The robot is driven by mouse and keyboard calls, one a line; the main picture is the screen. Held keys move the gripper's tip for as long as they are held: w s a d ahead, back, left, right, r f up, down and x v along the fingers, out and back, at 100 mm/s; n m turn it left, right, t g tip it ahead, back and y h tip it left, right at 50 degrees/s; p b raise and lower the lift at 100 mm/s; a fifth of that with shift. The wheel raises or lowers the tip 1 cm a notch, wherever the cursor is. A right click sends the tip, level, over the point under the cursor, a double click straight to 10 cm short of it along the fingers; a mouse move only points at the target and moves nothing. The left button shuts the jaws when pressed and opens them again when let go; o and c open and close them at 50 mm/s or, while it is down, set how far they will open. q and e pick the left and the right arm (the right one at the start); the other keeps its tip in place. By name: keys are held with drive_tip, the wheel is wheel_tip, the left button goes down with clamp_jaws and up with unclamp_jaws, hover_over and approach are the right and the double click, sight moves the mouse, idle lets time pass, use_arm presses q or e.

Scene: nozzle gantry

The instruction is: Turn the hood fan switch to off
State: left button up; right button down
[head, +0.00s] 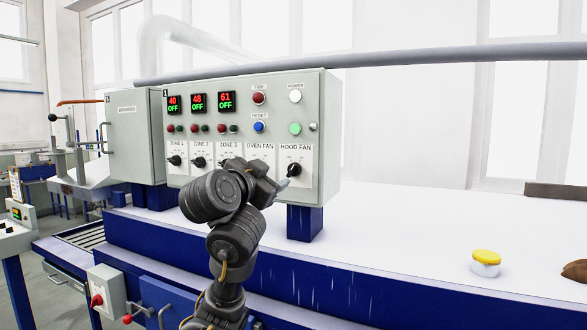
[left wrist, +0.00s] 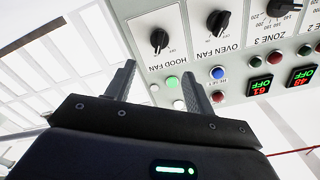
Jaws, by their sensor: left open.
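The hood fan switch (head: 293,170) is a black rotary knob on a white plate labelled HOOD FAN, at the lower right of the grey control panel (head: 326,120). It also shows in the left wrist view (left wrist: 159,40), where the panel appears upside down. The knob's pointer setting is too small to read. My left gripper (head: 284,184) is in front of the panel, just below and left of this knob. In the left wrist view its two fingers (left wrist: 159,68) are apart with nothing between them, and the knob lies beyond their tips, apart from them.
The oven fan knob (left wrist: 217,23) sits beside the hood fan switch; my arm hides it in the head view. A green button (head: 295,129) and a blue reset button (head: 258,127) are above. A yellow-capped button (head: 486,257) stands on the white surface to the right.

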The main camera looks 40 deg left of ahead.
sight(291, 170)
use_arm(q)
drive_tip(key=p+x, duration=0.1)
drive_tip(key=x, duration=0.4)
drive_tip(key=shift+w+p, duration=0.25)
drive_tip(key=shift+p, duration=0.1)
drive_tip(key=x, duration=0.3)
drive_tip(key=shift+w+f, duration=0.15)
drive_tip(key=shift+w, duration=0.15)
drive_tip(key=shift+w+a, duration=0.15)
drive_tip(key=shift+w, duration=0.3)
drive_tip(key=shift+w+a, duration=0.15)
drive_tip(key=shift+w, duration=0.2)
use_arm(e)
drive_tip(key=shift+w+r, duration=0.3)
drive_tip(key=shift+r, duration=0.2)
drive_tip(key=shift+w+r, duration=0.25)
drive_tip(key=shift+r, duration=0.2)
use_arm(q)
drive_tip(key=c, duration=1)
drive_tip(key=shift+o, duration=0.2)
use_arm(e)
drive_tip(key=shift+w, duration=0.15)
